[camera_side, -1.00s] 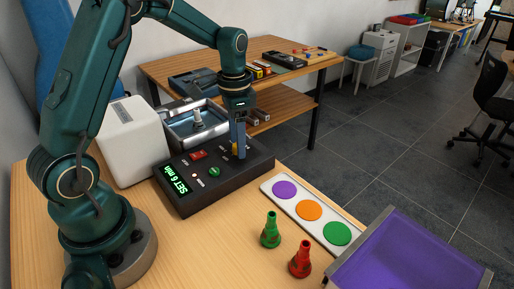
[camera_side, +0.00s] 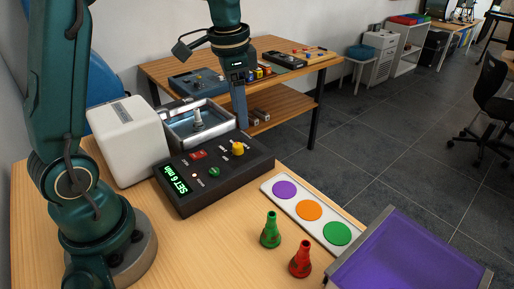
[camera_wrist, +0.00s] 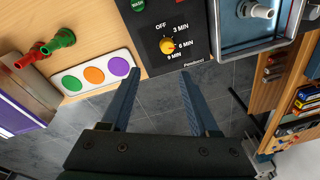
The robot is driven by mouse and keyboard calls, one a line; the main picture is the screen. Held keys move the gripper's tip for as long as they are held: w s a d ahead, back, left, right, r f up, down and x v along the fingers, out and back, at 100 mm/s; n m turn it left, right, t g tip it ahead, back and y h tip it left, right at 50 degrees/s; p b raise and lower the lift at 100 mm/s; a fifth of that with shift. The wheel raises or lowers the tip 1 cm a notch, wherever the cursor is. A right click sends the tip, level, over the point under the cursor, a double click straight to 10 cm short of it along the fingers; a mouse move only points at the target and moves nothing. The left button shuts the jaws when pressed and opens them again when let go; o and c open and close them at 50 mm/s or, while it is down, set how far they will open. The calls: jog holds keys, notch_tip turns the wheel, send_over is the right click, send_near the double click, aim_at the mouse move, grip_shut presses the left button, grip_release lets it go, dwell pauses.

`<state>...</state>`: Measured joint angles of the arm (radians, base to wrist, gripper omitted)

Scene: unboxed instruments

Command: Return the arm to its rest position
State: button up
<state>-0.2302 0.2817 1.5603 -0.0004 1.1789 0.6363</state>
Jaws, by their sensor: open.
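My gripper (camera_side: 240,116) is raised above the far end of the black control box (camera_side: 181,203) in the side view. In the wrist view my gripper (camera_wrist: 160,92) has its two blue fingers spread wide with nothing between them. The box carries a yellow knob (camera_side: 238,148), which also shows in the wrist view (camera_wrist: 167,46) among labels OFF, 3 MIN, 6 MIN and 9 MIN. Its pointer seems to face 6 MIN. The green display (camera_side: 179,185) reads "SET 6 min". The fingers are apart from the knob.
A metal basin (camera_side: 222,117) and a white box (camera_side: 128,140) stand behind the control box. A white strip with coloured discs (camera_side: 325,222), green (camera_side: 270,232) and red (camera_side: 301,262) flasks and a purple tray (camera_side: 410,255) are in front. A second table (camera_side: 165,67) stands behind.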

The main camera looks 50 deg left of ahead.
jog(key=s+d+r+t, duration=0.3)
jog(key=s+d+r, duration=0.25)
jog(key=s, duration=0.35)
jog(key=s+d+f+n+t, duration=0.1)
jog(key=s+f+n, duration=0.3)
jog(key=s, duration=0.1)
jog(key=shift+s+d+f+n, duration=0.15)
jog(key=shift+s+d+n, duration=0.1)
jog(key=shift+s+n, duration=0.1)
